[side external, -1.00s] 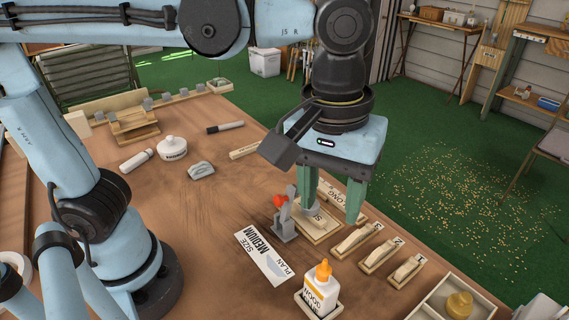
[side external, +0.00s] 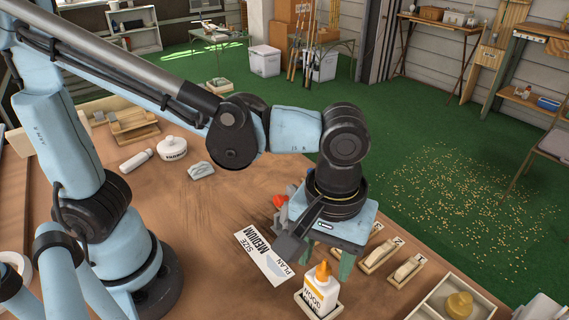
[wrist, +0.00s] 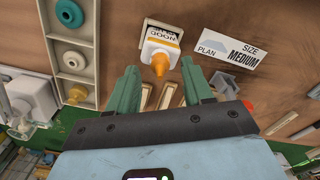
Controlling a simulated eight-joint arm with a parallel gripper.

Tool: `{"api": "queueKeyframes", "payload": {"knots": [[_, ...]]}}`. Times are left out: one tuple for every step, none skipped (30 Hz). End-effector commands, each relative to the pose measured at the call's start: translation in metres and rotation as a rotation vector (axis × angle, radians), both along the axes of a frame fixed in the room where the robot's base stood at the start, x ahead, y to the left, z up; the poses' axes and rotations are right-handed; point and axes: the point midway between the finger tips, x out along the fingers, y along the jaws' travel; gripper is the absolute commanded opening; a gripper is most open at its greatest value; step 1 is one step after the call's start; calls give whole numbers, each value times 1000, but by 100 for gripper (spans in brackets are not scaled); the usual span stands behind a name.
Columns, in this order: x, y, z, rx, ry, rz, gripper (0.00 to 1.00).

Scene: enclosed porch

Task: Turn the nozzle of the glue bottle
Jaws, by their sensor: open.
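The glue bottle (side external: 318,293) is white with an orange nozzle (side external: 323,270) and stands upright in a shallow holder near the front edge of the table. In the wrist view the bottle (wrist: 160,36) is at top centre, its orange nozzle (wrist: 159,66) pointing towards me. My gripper (side external: 326,264) is open and empty, its green fingers pointing down just behind the bottle in the side view. In the wrist view the nozzle appears in the gap between the fingertips (wrist: 160,72); I cannot tell whether they touch it.
A printed "PLAN SIZE MEDIUM" card (side external: 262,256) lies left of the bottle. A red-handled clamp (side external: 280,201) is partly hidden behind my gripper. Wooden pieces (side external: 406,271) lie to the right, with a compartment tray (side external: 428,309) at front right.

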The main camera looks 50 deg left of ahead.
Motion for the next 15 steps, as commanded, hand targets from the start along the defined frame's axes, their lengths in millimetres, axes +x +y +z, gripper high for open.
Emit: {"api": "queueKeyframes", "payload": {"knots": [[0, 0, -5, 0, 0, 0, 51], [0, 0, -7, 0, 0, 0, 51], [0, 0, -10, 0, 0, 0, 51], [0, 0, -11, 0, 0, 0, 51], [0, 0, -13, 0, 0, 0, 51], [0, 0, -14, 0, 0, 0, 51], [0, 0, -15, 0, 0, 0, 51], [0, 0, -16, 0, 0, 0, 51], [0, 0, -16, 0, 0, 0, 51], [0, 0, -16, 0, 0, 0, 51], [0, 0, -17, 0, 0, 0, 51], [0, 0, -17, 0, 0, 0, 51], [0, 0, -17, 0, 0, 0, 51], [0, 0, -17, 0, 0, 0, 51], [0, 0, -16, 0, 0, 0, 51]]}}
